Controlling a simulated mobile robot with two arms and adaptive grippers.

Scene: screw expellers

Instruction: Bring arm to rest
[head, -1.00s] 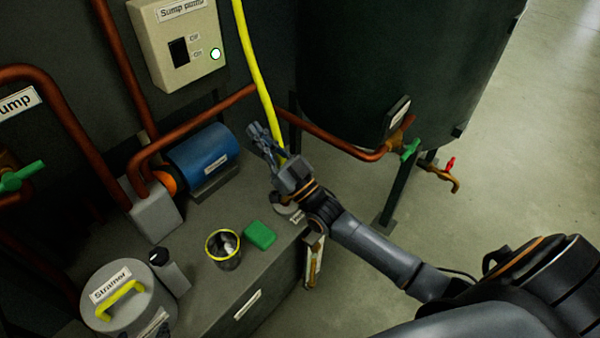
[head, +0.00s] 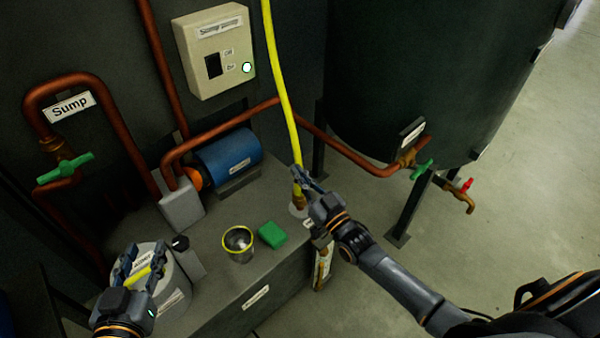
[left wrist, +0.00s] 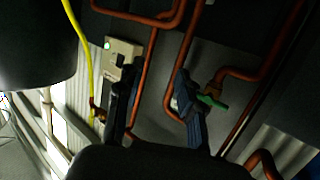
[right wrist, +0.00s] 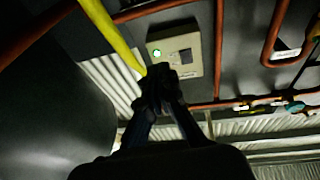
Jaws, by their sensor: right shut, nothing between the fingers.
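My right gripper (head: 305,177) is shut and empty. In the head view it overlaps the lower part of the yellow hose (head: 279,90); I cannot tell whether they touch. The right wrist view shows its fingertips (right wrist: 160,78) together, with the pump switch box (right wrist: 182,56) behind them. My left gripper (head: 142,262) is open, its fingers spread. In the head view it covers part of the strainer lid and its yellow handle (head: 143,281). In the left wrist view the two fingers (left wrist: 155,95) stand apart with nothing seen between them.
The grey bench carries a blue pump (head: 228,158), a yellow-rimmed cup (head: 238,244), a green block (head: 272,235) and the strainer (head: 178,300). A dark tank (head: 410,80) and green valve handle (head: 422,169) stand right of the hose. The floor at right is clear.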

